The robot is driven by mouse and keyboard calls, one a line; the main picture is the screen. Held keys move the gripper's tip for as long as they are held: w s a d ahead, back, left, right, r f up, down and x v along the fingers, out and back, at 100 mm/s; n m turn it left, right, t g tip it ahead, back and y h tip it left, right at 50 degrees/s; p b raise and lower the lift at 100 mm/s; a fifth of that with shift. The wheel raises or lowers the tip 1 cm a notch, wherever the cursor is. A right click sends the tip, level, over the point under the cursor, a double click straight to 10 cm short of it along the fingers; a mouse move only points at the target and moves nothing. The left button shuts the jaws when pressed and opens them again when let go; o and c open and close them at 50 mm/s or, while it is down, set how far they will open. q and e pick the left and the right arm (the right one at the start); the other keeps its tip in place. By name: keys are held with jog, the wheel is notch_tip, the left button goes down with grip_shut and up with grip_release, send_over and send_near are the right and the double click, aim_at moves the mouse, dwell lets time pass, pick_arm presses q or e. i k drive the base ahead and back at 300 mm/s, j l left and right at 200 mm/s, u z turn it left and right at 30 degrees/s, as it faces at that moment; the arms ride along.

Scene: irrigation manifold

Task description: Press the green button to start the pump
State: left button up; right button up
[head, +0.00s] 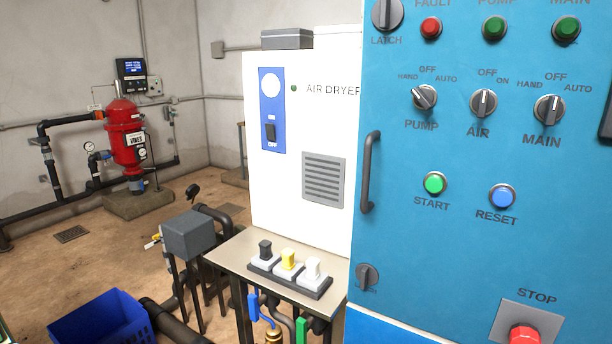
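The green button (435,184) sits on the blue control panel (400,260), just above the word START. It has a round metal rim. A blue RESET button (502,196) is to its right and slightly lower. The PUMP selector knob (424,97) is above it, turned to the upper left toward HAND. A green lamp (495,28) under a partly cut-off PUMP label is near the panel's top. Neither of my grippers is in the head view.
A red STOP button (524,335) is at the panel's lower right. A vertical handle (370,172) sticks out left of the START button. A metal table (225,255) with several switches stands before the white air dryer (300,225). A blue crate (100,322) is on the floor.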

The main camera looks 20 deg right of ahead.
aim_at(434, 184)
jog(key=z, duration=0.4)
jog(key=l+z, duration=0.1)
jog(key=z, duration=0.35)
jog(key=i+z, duration=0.1)
jog(key=z, duration=0.7)
